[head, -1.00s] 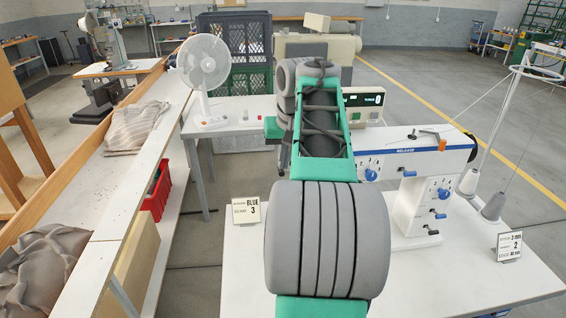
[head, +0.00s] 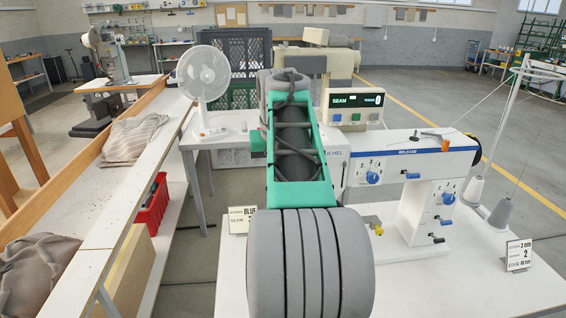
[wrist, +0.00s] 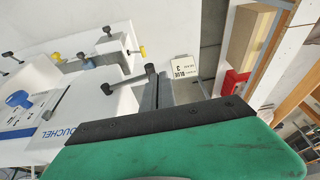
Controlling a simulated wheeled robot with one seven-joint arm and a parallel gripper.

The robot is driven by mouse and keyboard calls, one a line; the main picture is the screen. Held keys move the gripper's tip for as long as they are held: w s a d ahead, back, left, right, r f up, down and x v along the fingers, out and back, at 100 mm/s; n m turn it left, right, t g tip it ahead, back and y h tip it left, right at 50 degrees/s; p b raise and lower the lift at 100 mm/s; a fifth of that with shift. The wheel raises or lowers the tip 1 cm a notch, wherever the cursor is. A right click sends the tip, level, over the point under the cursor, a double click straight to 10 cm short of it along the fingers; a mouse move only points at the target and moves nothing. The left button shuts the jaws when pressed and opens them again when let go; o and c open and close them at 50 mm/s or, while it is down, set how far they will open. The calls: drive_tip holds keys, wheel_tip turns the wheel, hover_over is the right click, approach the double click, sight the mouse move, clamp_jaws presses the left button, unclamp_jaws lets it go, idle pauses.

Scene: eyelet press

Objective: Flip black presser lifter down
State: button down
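The white sewing machine (head: 418,160) stands on a white table, with blue and black knobs on its post and an orange lever on top. In the wrist view its head (wrist: 95,95) lies at the left, and a black lever with rounded ends (wrist: 128,80), which looks like the presser lifter, sticks out from it towards my fingers. My gripper (wrist: 168,88) has dark fingers just right of this lever's tip. Whether they touch it I cannot tell. The fingers overlap in this view, so their opening is unclear. In the head view my arm hides the gripper and this lever.
A card reading BLUE 3 (head: 241,219) stands left of my arm and another card (head: 518,255) at the right. A control box (head: 353,109) and thread cones (head: 501,216) stand by the machine. A fan (head: 203,78) is behind at the left.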

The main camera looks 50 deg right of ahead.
drive_tip(key=shift+w+a+f, duration=0.1)
drive_tip(key=shift+f, duration=0.4)
idle(0.3)
drive_tip(key=w+a+r+p, duration=0.1)
drive_tip(key=a+r+p, duration=0.3)
drive_tip(key=r, duration=0.8)
drive_tip(key=shift+a+r, duration=0.2)
drive_tip(key=shift+a, duration=0.75)
